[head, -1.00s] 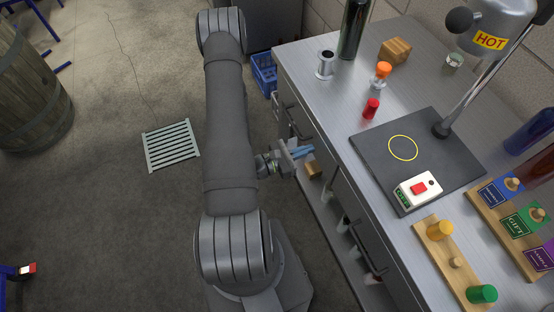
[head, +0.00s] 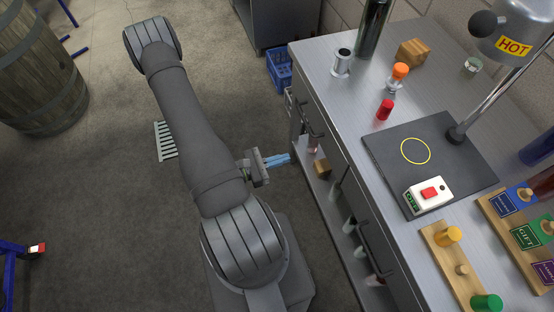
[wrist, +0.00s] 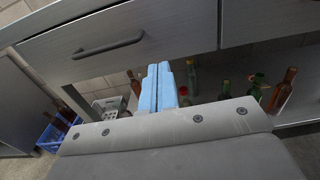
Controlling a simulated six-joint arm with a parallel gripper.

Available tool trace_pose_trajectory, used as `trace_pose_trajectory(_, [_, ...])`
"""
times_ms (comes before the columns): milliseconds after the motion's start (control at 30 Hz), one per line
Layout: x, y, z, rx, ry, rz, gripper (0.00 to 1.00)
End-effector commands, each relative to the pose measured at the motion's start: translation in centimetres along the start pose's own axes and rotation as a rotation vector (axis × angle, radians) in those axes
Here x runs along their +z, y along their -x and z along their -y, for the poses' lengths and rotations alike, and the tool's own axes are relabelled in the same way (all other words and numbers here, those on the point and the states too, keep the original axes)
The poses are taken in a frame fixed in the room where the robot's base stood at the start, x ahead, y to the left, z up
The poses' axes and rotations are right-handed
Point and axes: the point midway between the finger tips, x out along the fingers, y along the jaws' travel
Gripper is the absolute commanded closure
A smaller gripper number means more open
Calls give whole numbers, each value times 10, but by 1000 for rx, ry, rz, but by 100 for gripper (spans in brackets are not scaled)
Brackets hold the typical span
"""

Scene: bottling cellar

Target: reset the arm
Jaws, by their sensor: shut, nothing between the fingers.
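My gripper (head: 279,160) shows in the head view just left of the workbench (head: 352,95), at the height of its open lower shelf. Its two light blue fingers are shut with nothing between them. In the wrist view the blue fingers (wrist: 157,88) lie side by side and point towards the bench front, below a drawer (wrist: 110,45) with a dark handle. They look apart from the bench; the exact gap is hard to tell.
Several bottles (wrist: 283,90) stand on the lower shelf. A blue crate (head: 279,70) stands on the floor at the bench's far end. A barrel (head: 40,75) stands far left.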

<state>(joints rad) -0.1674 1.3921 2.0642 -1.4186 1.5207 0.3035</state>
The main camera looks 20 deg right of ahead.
Motion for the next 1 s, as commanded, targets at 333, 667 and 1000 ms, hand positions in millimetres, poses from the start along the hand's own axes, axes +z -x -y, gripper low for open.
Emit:
trace_pose_trajectory(333, [0,12,0,-1,-1,-1,100])
trace_pose_trajectory(667, [0,10,0,-1,-1,-1,100])
trace_pose_trajectory(1000, [0,-16,1,-5,-1,-1,100])
